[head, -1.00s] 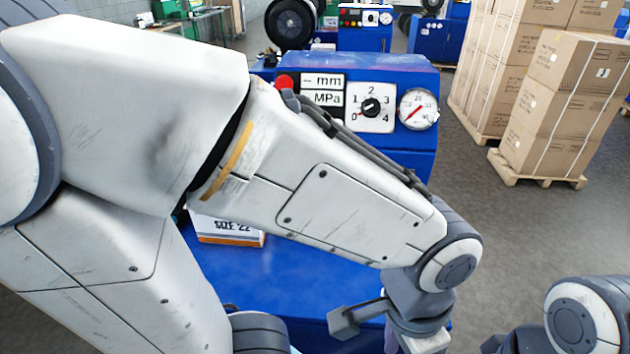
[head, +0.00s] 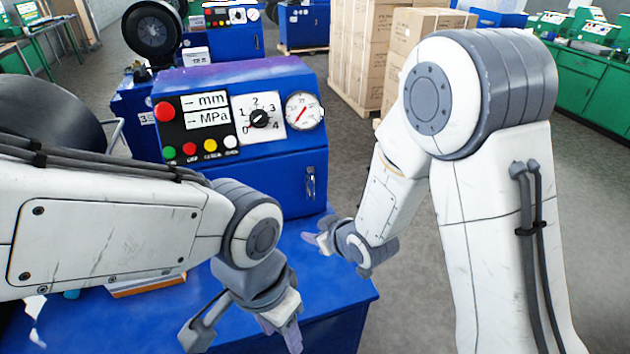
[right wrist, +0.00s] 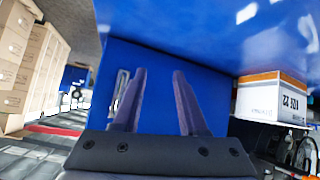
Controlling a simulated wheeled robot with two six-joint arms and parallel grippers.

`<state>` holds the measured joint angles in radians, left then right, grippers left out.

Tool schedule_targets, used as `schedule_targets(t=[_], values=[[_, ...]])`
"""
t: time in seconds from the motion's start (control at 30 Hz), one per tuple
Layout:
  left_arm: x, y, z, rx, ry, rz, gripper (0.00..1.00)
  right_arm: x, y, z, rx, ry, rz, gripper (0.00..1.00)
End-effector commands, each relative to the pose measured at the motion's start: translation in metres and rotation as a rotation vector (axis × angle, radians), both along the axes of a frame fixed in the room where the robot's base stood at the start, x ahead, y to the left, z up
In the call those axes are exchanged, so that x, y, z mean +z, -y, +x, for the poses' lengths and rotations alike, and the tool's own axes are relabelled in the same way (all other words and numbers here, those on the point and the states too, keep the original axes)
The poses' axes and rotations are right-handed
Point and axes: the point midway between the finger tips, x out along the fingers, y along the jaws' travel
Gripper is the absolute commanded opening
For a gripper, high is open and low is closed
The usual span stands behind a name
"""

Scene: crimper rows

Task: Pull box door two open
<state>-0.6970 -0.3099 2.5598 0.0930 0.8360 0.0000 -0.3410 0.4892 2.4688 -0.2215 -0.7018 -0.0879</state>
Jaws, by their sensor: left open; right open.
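A blue crimper machine (head: 245,75) stands ahead, with dials and coloured buttons. Its lower front has a blue door (head: 275,180) with a silver upright handle (head: 311,183) near the right edge; the door looks shut and no number shows on it. My right gripper (head: 318,240) is open, below the handle and apart from it. In the right wrist view the blue door (right wrist: 155,72) lies beyond its open, empty fingers (right wrist: 160,100), with the handle (right wrist: 122,86) close by the left finger. My left gripper (head: 245,328) is open and empty over the blue table's front.
A blue table (head: 335,295) extends in front of the machine. A white and orange box (right wrist: 270,98) shows in the right wrist view; in the head view my left arm mostly hides it. Cartons (head: 385,55) stand behind on the right. Grey floor (head: 350,165) is free right of the machine.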

Motion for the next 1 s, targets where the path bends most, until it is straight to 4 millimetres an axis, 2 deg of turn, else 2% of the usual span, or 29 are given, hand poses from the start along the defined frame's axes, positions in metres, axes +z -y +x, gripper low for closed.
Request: schedule_targets(t=[0.03,0.1,0.2,0.4,0.6,0.77,1.0], values=[[0.009,0.000,0.000,0.000,0.000,0.000,0.50,-0.003,0.004,0.011,-0.001,0.046,0.038,0.42],[0.015,0.000,0.000,0.000,0.000,0.000,0.50,-0.004,0.007,0.023,0.005,0.131,0.103,0.42],[0.023,0.000,0.000,0.000,0.000,0.000,0.50,-0.002,0.015,0.033,0.000,0.245,0.202,0.42],[0.034,0.000,0.000,0.000,0.000,0.000,0.50,0.008,0.036,0.033,-0.034,0.429,0.371,0.42],[0.038,0.000,0.000,0.000,0.000,0.000,0.50,0.016,0.049,0.029,-0.062,0.519,0.452,0.42],[0.044,0.000,0.000,0.001,0.000,0.000,0.50,0.020,0.044,0.040,-0.060,0.534,0.461,0.42],[0.062,0.000,0.000,0.002,0.000,0.000,0.50,0.022,0.021,0.079,-0.061,0.534,0.461,0.42]])
